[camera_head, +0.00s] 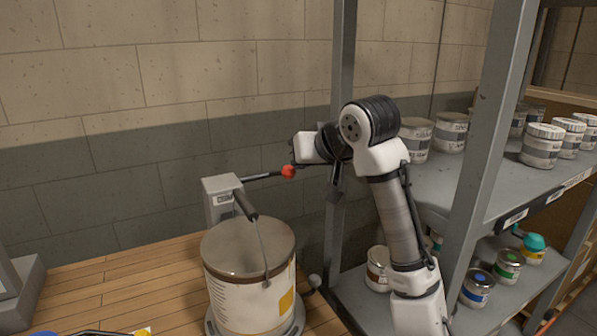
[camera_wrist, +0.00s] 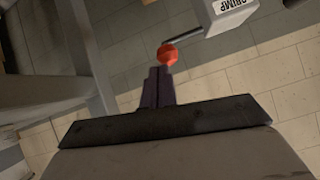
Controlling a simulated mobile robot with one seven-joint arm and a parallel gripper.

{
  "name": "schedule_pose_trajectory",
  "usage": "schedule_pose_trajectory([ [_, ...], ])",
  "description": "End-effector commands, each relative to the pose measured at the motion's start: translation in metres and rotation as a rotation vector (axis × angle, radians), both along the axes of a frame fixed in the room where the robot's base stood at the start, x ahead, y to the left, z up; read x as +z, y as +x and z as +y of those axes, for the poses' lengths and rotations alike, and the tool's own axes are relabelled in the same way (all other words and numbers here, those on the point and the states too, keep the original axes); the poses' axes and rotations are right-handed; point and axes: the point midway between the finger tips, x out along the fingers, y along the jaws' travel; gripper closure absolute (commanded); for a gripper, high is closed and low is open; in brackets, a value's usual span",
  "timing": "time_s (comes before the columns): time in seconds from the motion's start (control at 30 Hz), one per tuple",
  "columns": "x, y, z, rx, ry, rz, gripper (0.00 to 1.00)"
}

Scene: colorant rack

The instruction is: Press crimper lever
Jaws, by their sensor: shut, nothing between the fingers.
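The crimper (camera_head: 222,194) is a grey box standing at the back of the wooden bench, behind the paint bucket. Its dark lever (camera_head: 262,176) sticks out to the right, nearly level, and ends in a red knob (camera_head: 289,171). In the wrist view the crimper (camera_wrist: 228,12), marked CRIMP, is at the top and the red knob (camera_wrist: 167,54) is just beyond my fingertips. My gripper (camera_wrist: 160,70) is shut and empty, with its fingertips right by the knob. I cannot tell whether they touch it. In the head view the fingers are mostly hidden.
A large lidded paint bucket (camera_head: 250,262) stands in front of the crimper. A metal shelf rack (camera_head: 430,185) with paint jars (camera_head: 541,146) is on the right, its post (camera_head: 343,60) close behind my arm. The brick wall (camera_head: 150,80) is behind the bench.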

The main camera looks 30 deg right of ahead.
Motion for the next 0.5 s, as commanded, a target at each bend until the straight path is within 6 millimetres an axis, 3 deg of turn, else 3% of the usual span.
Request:
schedule_pose_trajectory([
  [0.2, 0.024, -0.031, 0.001, 0.001, -0.002, -0.003, 1.00],
  [0.5, 0.034, -0.043, 0.001, 0.001, 0.000, -0.002, 1.00],
])
